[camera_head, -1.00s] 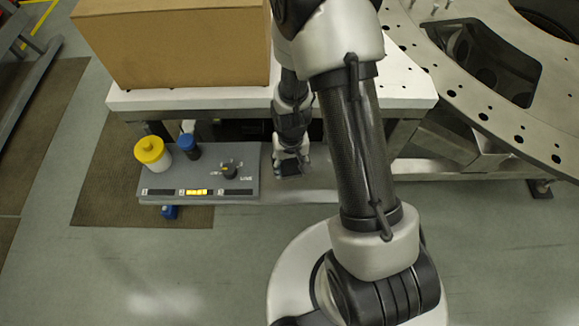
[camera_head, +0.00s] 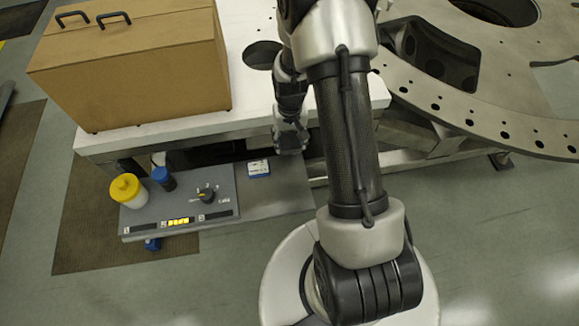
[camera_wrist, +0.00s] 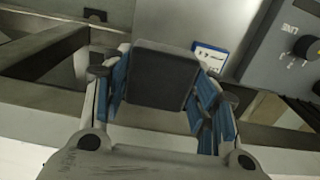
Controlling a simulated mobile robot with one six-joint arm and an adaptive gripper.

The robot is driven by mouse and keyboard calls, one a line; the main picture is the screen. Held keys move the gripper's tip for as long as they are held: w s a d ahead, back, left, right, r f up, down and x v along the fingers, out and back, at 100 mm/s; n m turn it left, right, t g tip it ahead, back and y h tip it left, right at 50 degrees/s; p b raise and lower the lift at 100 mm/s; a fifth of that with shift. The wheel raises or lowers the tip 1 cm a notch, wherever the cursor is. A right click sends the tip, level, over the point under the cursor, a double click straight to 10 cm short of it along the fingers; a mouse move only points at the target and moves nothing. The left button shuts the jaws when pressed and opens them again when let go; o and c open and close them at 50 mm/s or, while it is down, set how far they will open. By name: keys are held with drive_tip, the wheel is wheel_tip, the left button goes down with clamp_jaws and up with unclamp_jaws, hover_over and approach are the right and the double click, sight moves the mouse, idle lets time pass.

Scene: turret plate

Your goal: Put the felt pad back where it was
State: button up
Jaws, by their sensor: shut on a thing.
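The felt pad (camera_wrist: 162,78) is a dark grey, rounded square held between the blue-lined fingers of my gripper (camera_wrist: 162,100) in the wrist view. My gripper is shut on it. In the head view my gripper (camera_head: 291,143) is by the front edge of the white table, above the right part of the low grey shelf (camera_head: 285,190). The pad cannot be made out clearly there. A small blue-and-white label or card (camera_head: 258,168) lies on the shelf left of my gripper; it also shows in the wrist view (camera_wrist: 210,55), just beyond the pad.
A control panel (camera_head: 222,185) with a dark knob sits left of the card. A yellow-lidded jar (camera_head: 128,190) and a blue-capped container (camera_head: 163,179) stand at its left. A large brown case (camera_head: 135,75) stands on the white table (camera_head: 255,105). The metal turret plate (camera_head: 480,115) is at right.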

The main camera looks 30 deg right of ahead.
sight(290, 170)
wheel_tip(290, 170, down, 16)
drive_tip(key=b, duration=0.3)
drive_tip(key=shift+r, duration=0.1)
drive_tip(key=shift+b, duration=0.4)
drive_tip(key=o, duration=1)
drive_tip(key=shift+o, duration=0.2)
